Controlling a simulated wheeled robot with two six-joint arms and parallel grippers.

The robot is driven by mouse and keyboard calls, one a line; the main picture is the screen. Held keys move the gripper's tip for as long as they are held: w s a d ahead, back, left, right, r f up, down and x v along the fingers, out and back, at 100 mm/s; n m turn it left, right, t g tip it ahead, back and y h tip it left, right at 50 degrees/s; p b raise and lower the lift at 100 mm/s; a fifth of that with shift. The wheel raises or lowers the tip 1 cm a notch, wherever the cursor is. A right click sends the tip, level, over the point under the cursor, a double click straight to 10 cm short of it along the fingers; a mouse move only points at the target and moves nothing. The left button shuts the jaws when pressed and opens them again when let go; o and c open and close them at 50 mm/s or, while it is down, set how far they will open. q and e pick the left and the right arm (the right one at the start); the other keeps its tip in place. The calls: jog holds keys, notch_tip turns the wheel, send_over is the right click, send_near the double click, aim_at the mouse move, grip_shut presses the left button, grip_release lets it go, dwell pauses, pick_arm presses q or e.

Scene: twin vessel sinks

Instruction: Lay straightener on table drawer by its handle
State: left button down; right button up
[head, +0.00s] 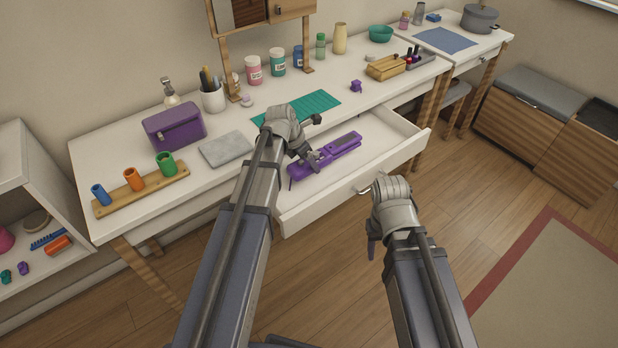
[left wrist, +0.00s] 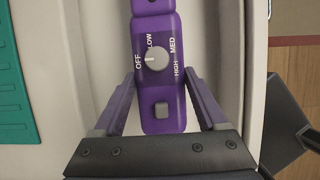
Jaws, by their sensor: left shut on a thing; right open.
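The purple straightener (head: 340,147) is over the open drawer (head: 392,143) in the head view, lying slantwise. I cannot tell whether it touches the drawer floor. My left gripper (head: 308,161) is shut on its handle end. In the left wrist view the purple handle (left wrist: 163,85), with a grey dial and a small grey button, sits between my two fingers (left wrist: 163,105). My left wrist hides part of the handle in the head view. My right gripper (head: 372,248) is open and empty, in front of the drawer near its metal pull (head: 366,187).
The white table (head: 222,122) holds a purple box (head: 174,126), a grey slab (head: 226,149), a green mat (head: 297,108) and a wooden rack with coloured tubes (head: 140,190). The drawer is otherwise clear. A shelf unit (head: 28,180) stands at left.

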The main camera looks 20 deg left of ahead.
aim_at(308, 180)
pick_arm(q)
jog(key=shift+f+b, duration=2.05)
jog(key=shift+f, duration=0.4)
jog(key=shift+r, duration=0.15)
grip_release()
jog(key=shift+s+a+r+p, duration=0.1)
jog(key=shift+s+r+p, duration=0.05)
jog(key=shift+r+p, duration=0.6)
jog(key=p+v, duration=1)
jog(key=shift+s+a+r, duration=0.1)
jog(key=shift+r, duration=0.15)
